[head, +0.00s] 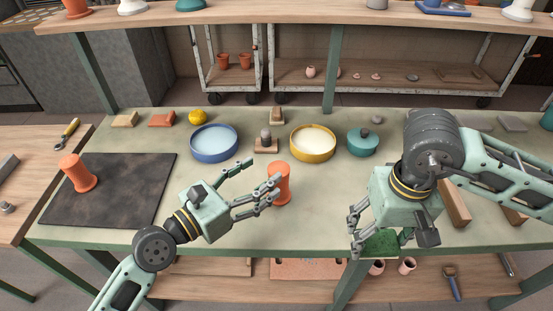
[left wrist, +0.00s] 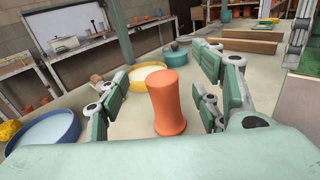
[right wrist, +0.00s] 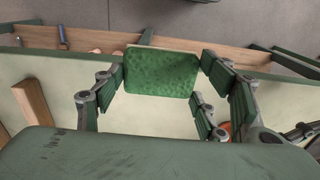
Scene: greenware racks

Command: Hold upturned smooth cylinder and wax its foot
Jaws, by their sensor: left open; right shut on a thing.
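An orange flared cylinder (head: 279,183) stands upright on the table near the middle. My left gripper (head: 262,176) is open, with its fingers on either side of it. In the left wrist view the cylinder (left wrist: 167,103) stands between the fingers, with gaps on both sides. My right gripper (head: 380,243) is shut on a green textured pad, which shows clearly in the right wrist view (right wrist: 160,74), near the table's front edge. A yellow bowl (head: 313,158) with a cream-coloured filling stands behind the cylinder. A second orange cylinder (head: 78,172) stands on a dark mat (head: 110,200) at the left.
A blue bowl (head: 214,157) with pale contents stands left of the yellow one. A teal lidded pot (head: 362,143) stands right of it. A yellow sponge (head: 197,117) and small blocks line the back. Wooden bars (head: 453,204) lie at the right. An upper shelf (head: 300,19) spans the back.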

